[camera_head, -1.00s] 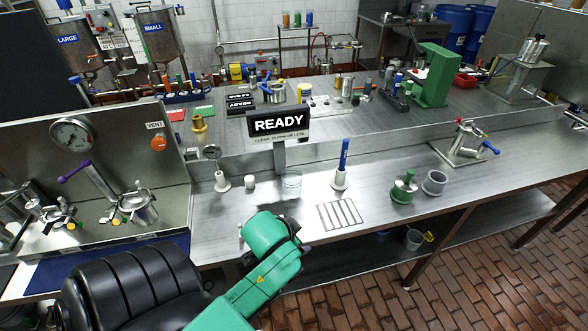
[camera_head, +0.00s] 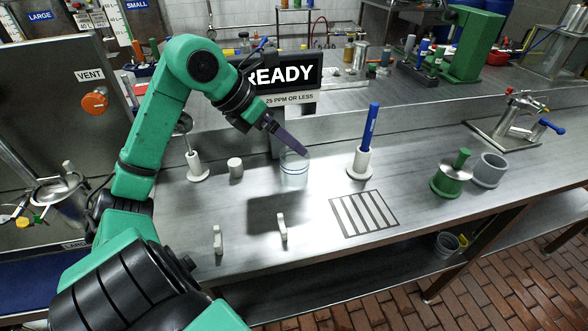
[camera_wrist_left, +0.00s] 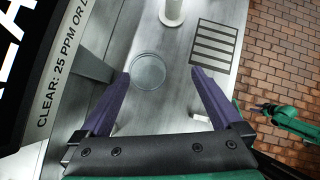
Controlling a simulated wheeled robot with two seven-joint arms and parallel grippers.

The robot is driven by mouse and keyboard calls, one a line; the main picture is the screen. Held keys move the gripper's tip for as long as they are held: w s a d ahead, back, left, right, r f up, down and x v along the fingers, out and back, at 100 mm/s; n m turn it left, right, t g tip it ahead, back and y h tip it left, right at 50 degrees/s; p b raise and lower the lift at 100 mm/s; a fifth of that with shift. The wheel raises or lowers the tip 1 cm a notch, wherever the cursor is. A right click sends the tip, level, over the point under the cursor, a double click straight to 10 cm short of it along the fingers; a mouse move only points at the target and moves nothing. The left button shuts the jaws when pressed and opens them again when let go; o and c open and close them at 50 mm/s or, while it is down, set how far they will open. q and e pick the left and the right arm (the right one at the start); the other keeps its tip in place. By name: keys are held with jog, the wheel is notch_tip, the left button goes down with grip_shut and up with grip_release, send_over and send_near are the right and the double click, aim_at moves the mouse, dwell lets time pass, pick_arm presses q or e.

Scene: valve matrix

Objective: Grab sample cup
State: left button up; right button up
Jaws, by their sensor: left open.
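The clear, round sample cup (camera_head: 294,173) stands on the steel bench below the READY sign. It also shows in the left wrist view (camera_wrist_left: 149,70), lying between the fingertips in the picture. My left gripper (camera_head: 303,152) is above the cup, its purple fingers pointing down toward it; one finger overlaps the cup's rim in the head view.
The READY sign (camera_head: 279,75) stands close behind the cup. A striped grid (camera_head: 364,214) and two white upright handles, one here (camera_head: 282,227), are nearer the front edge.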

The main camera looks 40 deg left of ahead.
aim_at(300, 166)
pick_arm(q)
jog(key=shift+g+y, duration=0.4)
jog(key=shift+y, duration=0.2)
jog(key=p+x, duration=0.1)
jog(key=x, duration=0.3)
jog(key=a+p+x, duration=0.1)
jog(key=x, duration=0.4)
jog(key=s+a+f+p+x, duration=0.1)
jog(key=x, duration=0.3)
jog(key=shift+f, duration=0.35)
jog(key=shift+c, duration=0.6)
jog(key=c, duration=1)
pick_arm(e)
jog(key=shift+s+r, duration=0.2)
jog(key=shift+r, duration=1.05)
